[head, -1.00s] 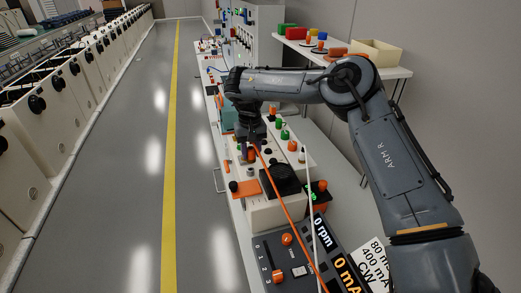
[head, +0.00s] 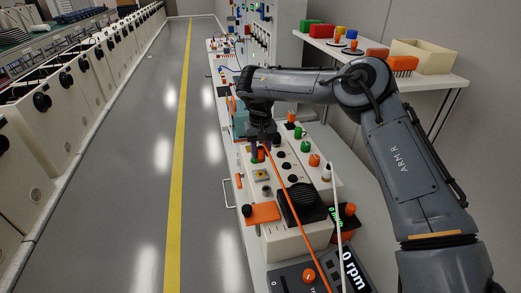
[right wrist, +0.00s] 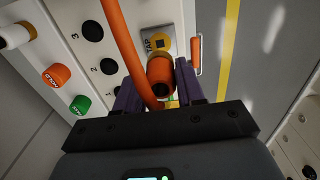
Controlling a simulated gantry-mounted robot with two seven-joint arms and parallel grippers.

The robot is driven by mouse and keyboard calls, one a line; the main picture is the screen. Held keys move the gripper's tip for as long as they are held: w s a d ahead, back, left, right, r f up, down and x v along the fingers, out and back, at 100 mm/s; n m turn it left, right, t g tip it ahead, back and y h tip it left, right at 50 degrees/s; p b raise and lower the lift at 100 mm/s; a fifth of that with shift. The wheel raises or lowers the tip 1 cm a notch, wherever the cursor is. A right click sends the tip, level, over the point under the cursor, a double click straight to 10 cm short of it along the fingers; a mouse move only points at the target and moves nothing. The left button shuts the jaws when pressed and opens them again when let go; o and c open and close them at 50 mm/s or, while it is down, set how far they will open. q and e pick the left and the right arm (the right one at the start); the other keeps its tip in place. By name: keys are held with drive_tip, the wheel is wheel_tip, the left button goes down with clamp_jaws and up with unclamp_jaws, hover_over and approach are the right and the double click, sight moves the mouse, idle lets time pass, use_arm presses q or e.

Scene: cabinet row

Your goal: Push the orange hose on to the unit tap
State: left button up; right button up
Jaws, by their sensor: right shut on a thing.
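My right gripper (head: 258,152) reaches over the cream unit, its dark purple fingers pointing down. In the right wrist view it (right wrist: 158,92) is shut on the end of the orange hose (right wrist: 160,72). The hose loops away past the left finger; in the head view the orange hose (head: 295,205) runs toward the front. My left gripper is not in view.
The unit's panel has a row of numbered black ports (right wrist: 92,31). Orange (right wrist: 56,75) and green (right wrist: 80,105) knobs stand left of it. A black fan grille (head: 305,201) and a white cable (head: 335,215) are in front. The aisle floor at left is clear.

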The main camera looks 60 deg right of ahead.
sight(261, 162)
drive_tip(key=shift+f, duration=0.15)
drive_tip(key=shift+d+f+b, duration=0.1)
drive_tip(key=shift+f+b, duration=0.9)
drive_tip(key=shift+f, duration=0.35)
drive_tip(key=shift+f+b, duration=0.7)
drive_tip(key=shift+f, duration=0.7)
drive_tip(key=shift+b, duration=0.3)
